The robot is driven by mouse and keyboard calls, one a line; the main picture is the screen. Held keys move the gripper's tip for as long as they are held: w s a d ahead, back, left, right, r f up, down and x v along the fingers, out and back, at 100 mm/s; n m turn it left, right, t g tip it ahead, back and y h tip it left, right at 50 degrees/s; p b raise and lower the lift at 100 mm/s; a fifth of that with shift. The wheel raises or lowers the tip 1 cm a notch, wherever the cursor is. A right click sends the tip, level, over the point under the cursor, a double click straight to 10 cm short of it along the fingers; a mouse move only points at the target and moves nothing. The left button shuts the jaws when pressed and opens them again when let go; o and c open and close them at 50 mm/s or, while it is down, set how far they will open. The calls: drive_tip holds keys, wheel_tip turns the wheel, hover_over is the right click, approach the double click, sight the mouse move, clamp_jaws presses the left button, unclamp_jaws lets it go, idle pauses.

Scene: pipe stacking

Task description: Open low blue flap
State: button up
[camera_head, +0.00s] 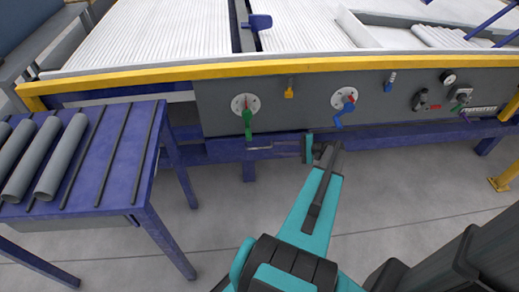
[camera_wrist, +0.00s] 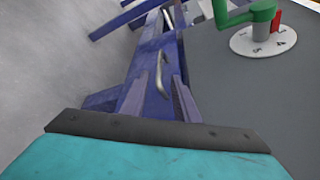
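A low blue beam (camera_head: 225,151) runs under the grey control panel. I cannot make out the flap's edges. My gripper (camera_head: 320,150) is just right of that handle in the head view, below the panel. Its two tips look apart with nothing seen between them. In the wrist view, its teal and dark grey part fills the bottom and hides what is below. I cannot tell whether it touches the handle.
A green valve lever (camera_head: 248,122) and a blue valve lever (camera_head: 345,110) stick out from the panel (camera_head: 300,112). The green lever (camera_wrist: 250,14) is close in the wrist view. A blue table (camera_head: 110,150) with grey pipes (camera_head: 60,160) stands left. Bare floor (camera_head: 225,210) lies below.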

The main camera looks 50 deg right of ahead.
sight(260, 148)
drive_tip(key=x, duration=1)
drive_tip(key=shift+b, duration=0.4)
clamp_jaws()
drive_tip(key=shift+a, duration=0.25)
drive_tip(key=shift+d, duration=0.15)
drive_tip(key=shift+s+d+f, duration=0.1)
drive_tip(key=shift+s, duration=0.05)
